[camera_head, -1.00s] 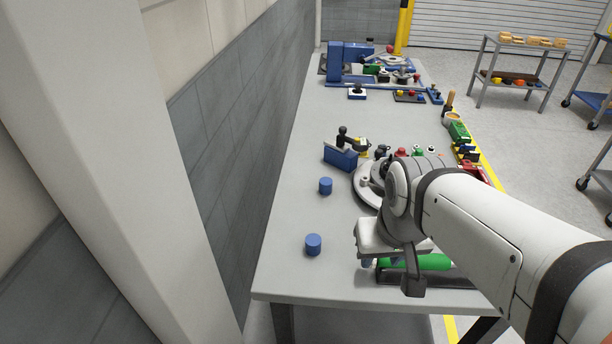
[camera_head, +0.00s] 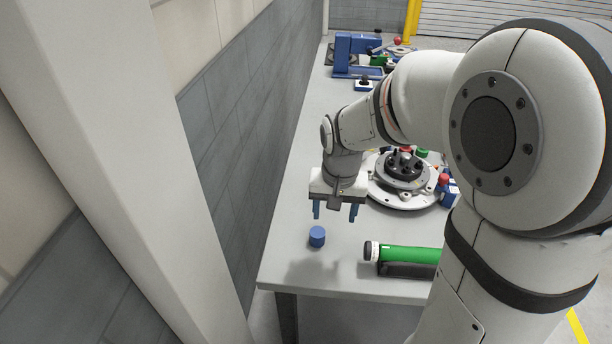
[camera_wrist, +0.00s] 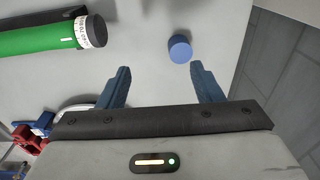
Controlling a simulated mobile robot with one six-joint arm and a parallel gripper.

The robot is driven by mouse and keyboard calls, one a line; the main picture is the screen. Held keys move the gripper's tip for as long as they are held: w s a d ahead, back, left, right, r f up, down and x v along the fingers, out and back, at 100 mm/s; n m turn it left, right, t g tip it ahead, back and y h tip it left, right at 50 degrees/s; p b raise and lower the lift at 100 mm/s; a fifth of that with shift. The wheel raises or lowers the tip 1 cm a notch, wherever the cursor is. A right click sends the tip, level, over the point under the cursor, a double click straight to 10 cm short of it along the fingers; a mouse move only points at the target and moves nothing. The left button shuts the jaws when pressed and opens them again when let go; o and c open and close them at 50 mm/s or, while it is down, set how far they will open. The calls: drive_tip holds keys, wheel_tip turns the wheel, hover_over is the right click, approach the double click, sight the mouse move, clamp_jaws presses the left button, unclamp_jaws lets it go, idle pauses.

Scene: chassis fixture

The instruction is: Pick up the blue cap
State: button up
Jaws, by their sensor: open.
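A small blue cap (camera_head: 317,236) stands on the grey table near its left front part. In the wrist view the blue cap (camera_wrist: 179,49) lies ahead of the right finger, apart from it. My gripper (camera_head: 336,211) is open and empty, with its two blue fingers above the table just behind the cap in the head view. The wrist view also shows my gripper (camera_wrist: 160,78) with its fingers apart and bare table between them. The second blue cap seen earlier is not visible now in the head view.
A green cylinder with a black end (camera_head: 405,253) lies right of the cap, also seen in the wrist view (camera_wrist: 45,39). A round white fixture (camera_head: 402,190) stands behind it. A grey wall (camera_head: 245,120) runs along the left. The table (camera_head: 300,262) around the cap is clear.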

sight(317, 232)
drive_tip(key=shift+m+g, duration=0.3)
drive_tip(key=shift+g, duration=0.1)
drive_tip(key=w+a+f, duration=0.3)
drive_tip(key=shift+w+f, duration=0.1)
drive_tip(key=shift+f, duration=0.15)
drive_tip(key=shift+a+f, duration=0.1)
drive_tip(key=shift+f, duration=0.2)
wheel_tip(317, 232, down, 8)
drive_tip(key=shift+r+p, duration=0.25)
drive_tip(key=shift+p, duration=0.65)
drive_tip(key=shift+c, duration=0.3)
drive_tip(key=c, duration=1)
drive_tip(key=shift+o, duration=0.2)
